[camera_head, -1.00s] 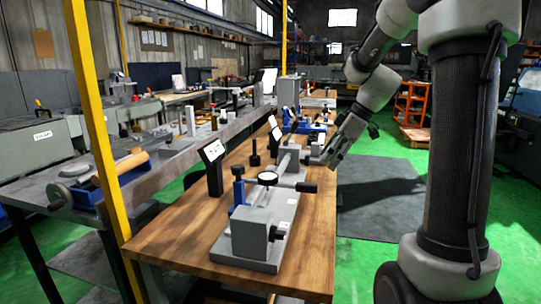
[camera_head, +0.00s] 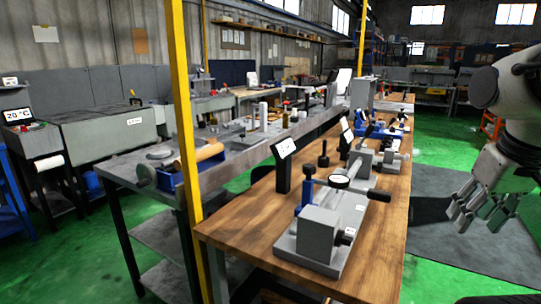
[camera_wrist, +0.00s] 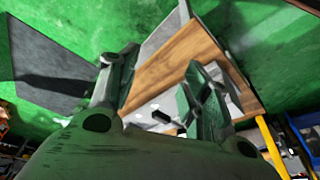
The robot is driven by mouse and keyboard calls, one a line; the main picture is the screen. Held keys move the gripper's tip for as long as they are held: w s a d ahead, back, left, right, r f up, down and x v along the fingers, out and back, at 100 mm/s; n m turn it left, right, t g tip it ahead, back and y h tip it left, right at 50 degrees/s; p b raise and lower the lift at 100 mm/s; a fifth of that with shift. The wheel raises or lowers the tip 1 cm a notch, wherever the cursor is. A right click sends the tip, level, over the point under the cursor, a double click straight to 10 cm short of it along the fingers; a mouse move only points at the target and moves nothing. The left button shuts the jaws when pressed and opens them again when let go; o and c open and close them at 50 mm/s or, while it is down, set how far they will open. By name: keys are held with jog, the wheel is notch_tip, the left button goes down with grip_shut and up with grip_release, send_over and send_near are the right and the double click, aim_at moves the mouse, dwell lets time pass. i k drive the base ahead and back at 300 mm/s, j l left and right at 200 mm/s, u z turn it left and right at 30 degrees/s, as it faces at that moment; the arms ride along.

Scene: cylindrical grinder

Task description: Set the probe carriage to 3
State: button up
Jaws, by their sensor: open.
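A grey gauging fixture (camera_head: 325,236) stands on the near part of the wooden workbench (camera_head: 232,232). It carries a round white dial (camera_head: 339,181), a blue post (camera_head: 307,192) and a black handle (camera_head: 379,195). I cannot tell which part is the probe carriage, and no scale marks are readable. My gripper (camera_head: 480,208) is open and empty, over the floor to the right of the bench, apart from the fixture. In the wrist view the open fingers (camera_wrist: 160,62) frame the bench (camera_wrist: 180,52), and part of the grey fixture (camera_wrist: 145,113) shows between them.
More grey and blue devices (camera_head: 377,130) stand farther along the bench. A yellow post (camera_head: 185,120) rises at the bench's left edge. The green floor (camera_head: 440,275) right of the bench is clear, with a dark mat (camera_head: 455,236).

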aim_at(309, 170)
jog(key=k+l+u, duration=0.5)
jog(key=k+l, duration=0.25)
